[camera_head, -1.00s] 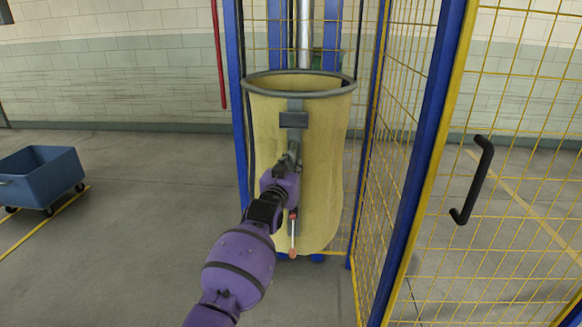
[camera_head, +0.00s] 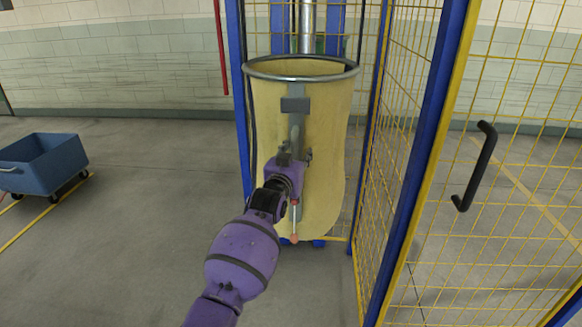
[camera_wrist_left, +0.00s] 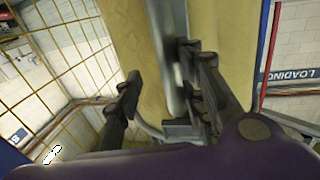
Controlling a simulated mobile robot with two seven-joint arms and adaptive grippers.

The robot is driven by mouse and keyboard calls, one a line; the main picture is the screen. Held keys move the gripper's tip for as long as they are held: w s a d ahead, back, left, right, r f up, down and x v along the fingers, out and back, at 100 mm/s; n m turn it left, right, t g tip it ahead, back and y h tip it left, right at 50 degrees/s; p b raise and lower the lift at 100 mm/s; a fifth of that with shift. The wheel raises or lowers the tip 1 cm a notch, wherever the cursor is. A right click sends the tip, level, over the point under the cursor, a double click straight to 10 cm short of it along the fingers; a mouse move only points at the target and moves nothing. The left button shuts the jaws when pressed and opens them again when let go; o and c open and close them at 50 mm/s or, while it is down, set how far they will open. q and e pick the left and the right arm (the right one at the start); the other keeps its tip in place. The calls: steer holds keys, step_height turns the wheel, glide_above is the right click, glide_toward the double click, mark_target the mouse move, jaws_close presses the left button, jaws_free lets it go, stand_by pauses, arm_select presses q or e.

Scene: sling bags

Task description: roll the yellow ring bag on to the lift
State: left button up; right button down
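The yellow ring bag (camera_head: 325,150) stands upright in the middle of the head view, with a grey metal ring (camera_head: 300,77) around its open top. A grey bracket and strip (camera_head: 295,104) run down its near face. My left gripper (camera_head: 296,154) is at this strip, about halfway up the bag. In the left wrist view, the fingers of my left gripper (camera_wrist_left: 162,95) are spread apart, with the yellow bag (camera_wrist_left: 150,60) and a grey bar (camera_wrist_left: 168,50) just beyond and between them. Whether a finger touches the bar cannot be told. The right gripper is not in view.
The lift appears as blue posts (camera_head: 240,110) and a metal column (camera_head: 307,25) behind the bag. A yellow mesh gate (camera_head: 520,230) with a black handle (camera_head: 474,167) stands at the right. A blue cart (camera_head: 45,165) is far left. Floor between is clear.

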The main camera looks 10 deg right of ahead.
arm_select(q)
steer(key=v, duration=1.1)
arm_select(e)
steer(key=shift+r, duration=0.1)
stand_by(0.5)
